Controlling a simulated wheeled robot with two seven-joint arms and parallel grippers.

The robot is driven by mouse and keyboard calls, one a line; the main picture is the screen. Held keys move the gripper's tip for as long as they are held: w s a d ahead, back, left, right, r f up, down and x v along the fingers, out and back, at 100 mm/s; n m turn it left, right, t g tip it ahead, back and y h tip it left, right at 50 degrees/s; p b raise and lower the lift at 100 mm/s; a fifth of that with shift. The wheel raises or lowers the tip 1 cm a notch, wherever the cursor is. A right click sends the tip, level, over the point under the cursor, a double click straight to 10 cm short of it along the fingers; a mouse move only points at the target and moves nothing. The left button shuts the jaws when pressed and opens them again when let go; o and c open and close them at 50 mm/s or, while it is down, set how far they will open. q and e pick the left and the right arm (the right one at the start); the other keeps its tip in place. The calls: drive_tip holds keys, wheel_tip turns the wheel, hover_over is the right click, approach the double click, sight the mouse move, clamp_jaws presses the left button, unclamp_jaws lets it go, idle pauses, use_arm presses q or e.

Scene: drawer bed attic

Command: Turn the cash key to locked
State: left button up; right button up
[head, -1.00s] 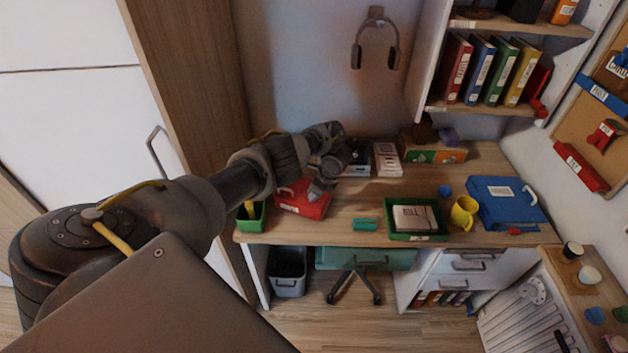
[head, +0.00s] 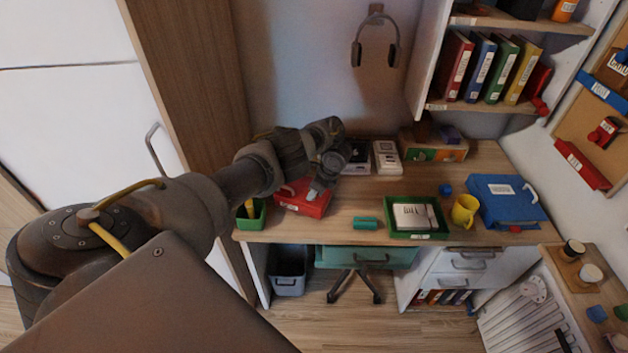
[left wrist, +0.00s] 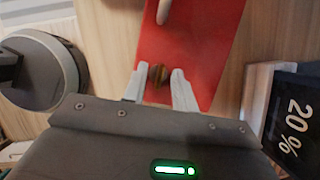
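A red box (head: 296,205) with a pale label and a handle lies on the desk, at the left in the head view. Its red top (left wrist: 205,35) also fills the middle of the left wrist view. A small brownish key (left wrist: 158,74) stands out from the red surface there. My left gripper (head: 314,192) reaches down over the right side of the box. In the left wrist view its two pale fingertips (left wrist: 159,80) stand on either side of the key, very close to it. Whether they press on it I cannot tell. My right gripper is out of view.
A green pen holder (head: 252,214) stands left of the box. A dark device (head: 357,160) and a white one (head: 387,157) lie behind. A green tray (head: 416,234), a yellow mug (head: 464,211) and a blue binder (head: 510,203) are to the right.

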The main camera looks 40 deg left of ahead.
use_arm(q)
drive_tip(key=p+v, duration=0.1)
drive_tip(key=v, duration=0.4)
drive_tip(key=p+v, duration=0.4)
drive_tip(key=v, duration=0.1)
drive_tip(key=shift+d+r, duration=0.15)
drive_tip(key=shift+r, duration=0.2)
